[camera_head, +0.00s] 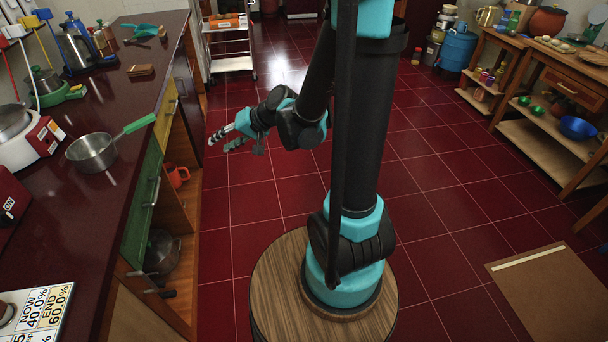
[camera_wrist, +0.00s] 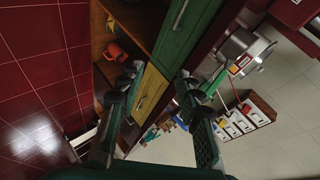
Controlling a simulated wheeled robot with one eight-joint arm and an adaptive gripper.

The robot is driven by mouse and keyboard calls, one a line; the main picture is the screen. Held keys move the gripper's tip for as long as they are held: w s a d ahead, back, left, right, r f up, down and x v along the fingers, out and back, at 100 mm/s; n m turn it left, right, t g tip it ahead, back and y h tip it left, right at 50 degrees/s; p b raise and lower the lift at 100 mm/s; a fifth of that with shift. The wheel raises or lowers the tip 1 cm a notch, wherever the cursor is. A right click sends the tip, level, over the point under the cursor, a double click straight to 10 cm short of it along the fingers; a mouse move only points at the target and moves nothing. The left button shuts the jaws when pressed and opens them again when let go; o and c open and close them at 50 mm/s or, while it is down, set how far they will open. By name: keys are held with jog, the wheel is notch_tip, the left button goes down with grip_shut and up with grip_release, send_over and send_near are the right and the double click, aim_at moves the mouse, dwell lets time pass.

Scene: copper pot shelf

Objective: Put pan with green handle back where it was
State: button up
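The pan (camera_head: 92,152) is a grey metal saucepan on the dark red countertop at the left of the head view. Its green handle (camera_head: 140,123) points right, toward the counter's front edge. My gripper (camera_head: 226,136) is over the aisle, right of the handle and clear of the counter. In the wrist view my gripper (camera_wrist: 160,88) has its two fingers spread, with nothing between them.
Green and yellow cabinet fronts (camera_head: 143,200) run below the counter (camera_head: 125,90). An open shelf holds an orange mug (camera_head: 178,175) and metal pots (camera_head: 160,252). A wooden table (camera_head: 550,140) is at right.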

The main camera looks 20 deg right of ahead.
jog(key=s+d+f+h, duration=0.3)
jog(key=s+d, duration=0.4)
jog(key=d, duration=0.3)
jog(key=s+d+f+n+g+h, duration=0.1)
jog(key=s+d+f+h, duration=0.2)
jog(key=s+d+h, duration=0.3)
jog(key=s+d, duration=0.1)
jog(key=d, duration=0.3)
jog(key=shift+s+d+f, duration=0.15)
jog(key=shift+d, duration=0.2)
